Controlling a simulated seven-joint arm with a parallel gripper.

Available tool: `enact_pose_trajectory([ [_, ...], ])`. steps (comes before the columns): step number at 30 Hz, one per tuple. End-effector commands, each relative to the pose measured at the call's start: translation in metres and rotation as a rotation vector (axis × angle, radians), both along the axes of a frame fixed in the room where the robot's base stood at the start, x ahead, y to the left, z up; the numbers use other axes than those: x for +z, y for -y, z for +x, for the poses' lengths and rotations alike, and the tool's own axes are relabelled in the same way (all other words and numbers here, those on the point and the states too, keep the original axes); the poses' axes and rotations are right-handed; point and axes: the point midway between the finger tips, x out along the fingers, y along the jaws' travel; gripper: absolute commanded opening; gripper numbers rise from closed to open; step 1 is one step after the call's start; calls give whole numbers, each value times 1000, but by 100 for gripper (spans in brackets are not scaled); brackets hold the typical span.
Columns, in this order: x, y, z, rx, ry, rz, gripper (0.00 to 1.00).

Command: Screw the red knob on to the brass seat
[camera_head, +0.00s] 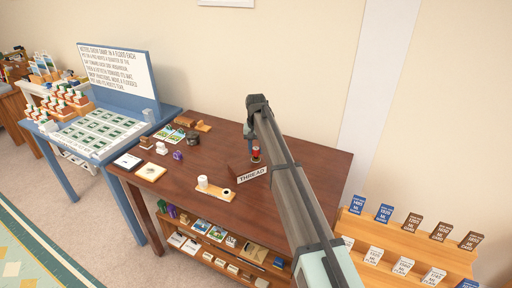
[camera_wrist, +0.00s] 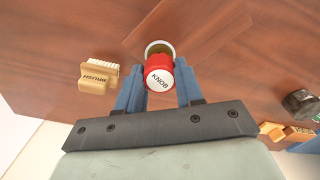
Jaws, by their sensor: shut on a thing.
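The red knob (camera_wrist: 159,65) has a white top lettered KNOB. My gripper (camera_wrist: 158,86) is shut on it, with one blue finger on each side. In the head view the red knob (camera_head: 255,152) shows small below my gripper (camera_head: 252,140), over the dark wooden table. The brass seat (camera_wrist: 160,47) shows as a pale gold ring just beyond the knob in the wrist view, partly hidden by it. A little brass (camera_head: 255,160) also shows under the knob in the head view. I cannot tell whether the knob touches the seat.
A sign lettered THREAD (camera_head: 252,175) stands close by on the table (camera_head: 310,160). A dark round jar (camera_wrist: 300,103) is at right. A tray with a white cup (camera_head: 203,183) is near the front edge.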

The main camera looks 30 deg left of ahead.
Motion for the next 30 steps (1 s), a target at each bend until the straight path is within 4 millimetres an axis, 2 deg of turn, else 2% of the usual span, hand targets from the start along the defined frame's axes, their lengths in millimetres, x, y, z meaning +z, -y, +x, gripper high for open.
enact_pose_trajectory([
  [22, -15, 0, 0, 0, 0, 0, 0],
  [23, -15, 0, 0, 0, 0, 0, 38],
  [30, -15, 0, 0, 0, 0, 0, 61],
])
